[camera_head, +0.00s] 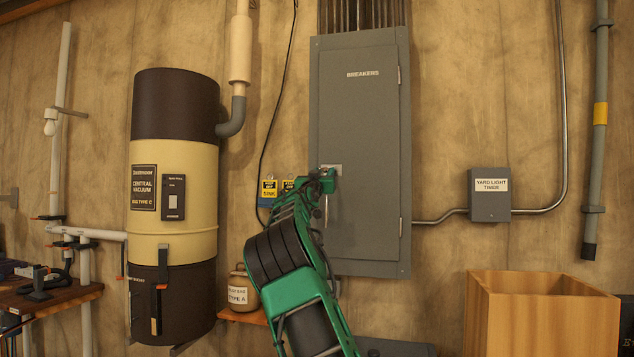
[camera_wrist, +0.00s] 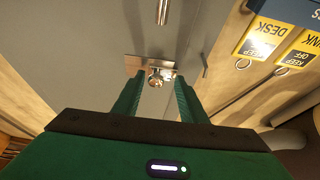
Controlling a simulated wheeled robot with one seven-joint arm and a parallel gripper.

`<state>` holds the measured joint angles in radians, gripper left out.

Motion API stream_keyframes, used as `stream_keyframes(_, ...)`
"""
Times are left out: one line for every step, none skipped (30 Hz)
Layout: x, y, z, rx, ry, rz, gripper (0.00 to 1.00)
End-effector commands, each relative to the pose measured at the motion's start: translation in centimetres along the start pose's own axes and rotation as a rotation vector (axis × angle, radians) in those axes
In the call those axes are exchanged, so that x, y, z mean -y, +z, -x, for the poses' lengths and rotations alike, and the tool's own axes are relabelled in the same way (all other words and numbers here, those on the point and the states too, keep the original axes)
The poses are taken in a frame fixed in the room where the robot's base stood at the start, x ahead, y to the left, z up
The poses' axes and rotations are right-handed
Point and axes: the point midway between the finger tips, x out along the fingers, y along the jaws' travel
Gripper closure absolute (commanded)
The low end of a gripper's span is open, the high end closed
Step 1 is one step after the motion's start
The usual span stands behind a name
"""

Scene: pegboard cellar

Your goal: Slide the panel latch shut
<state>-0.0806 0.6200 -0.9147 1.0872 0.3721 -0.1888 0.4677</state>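The grey breaker panel (camera_head: 362,120) hangs on the wall with its door closed against the frame. Its latch (camera_head: 331,169) is a small pale metal plate at the door's left edge, partly hidden by my gripper (camera_head: 327,182). In the wrist view, the latch plate (camera_wrist: 136,63) carries a shiny round knob (camera_wrist: 155,77). My gripper (camera_wrist: 157,92) is open there, with its two green fingers apart and the knob near their tips, between them. I cannot tell whether either finger touches the knob.
A metal bar handle (camera_wrist: 162,12) is on the door near the latch. Yellow key tags (camera_head: 269,188) hang left of the panel. A central vacuum (camera_head: 174,205) is farther left.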

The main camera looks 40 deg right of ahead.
Motion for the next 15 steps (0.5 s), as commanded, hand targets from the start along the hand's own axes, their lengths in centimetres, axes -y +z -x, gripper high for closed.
stream_keyframes(0.0, -0.1, 0.4, 0.001, 0.000, -0.002, 0.62)
stream_keyframes(0.0, -0.1, 0.7, 0.001, 0.000, -0.003, 0.62)
stream_keyframes(0.1, 0.0, 1.1, 0.002, 0.000, -0.003, 0.62)
stream_keyframes(0.1, 0.0, 1.5, 0.002, 0.000, -0.003, 0.62)
stream_keyframes(0.1, 0.0, 1.9, 0.002, -0.001, -0.003, 0.62)
stream_keyframes(0.1, 0.0, 2.5, 0.004, -0.002, -0.004, 0.62)
stream_keyframes(0.1, 0.0, 3.0, 0.003, -0.001, -0.004, 0.62)
stream_keyframes(0.1, 0.0, 3.5, 0.003, -0.002, -0.004, 0.62)
stream_keyframes(0.1, 0.1, 4.2, 0.004, -0.001, -0.004, 0.62)
stream_keyframes(0.1, 0.0, 4.7, 0.003, -0.002, -0.003, 0.62)
stream_keyframes(0.2, 0.1, 5.2, 0.004, -0.003, -0.003, 0.62)
stream_keyframes(0.2, 0.1, 5.9, 0.004, -0.003, -0.004, 0.62)
stream_keyframes(0.2, 0.1, 6.5, 0.003, -0.003, -0.004, 0.62)
stream_keyframes(0.2, 0.1, 6.9, 0.004, -0.003, -0.004, 0.62)
stream_keyframes(0.2, 0.1, 7.5, 0.003, -0.003, -0.004, 0.62)
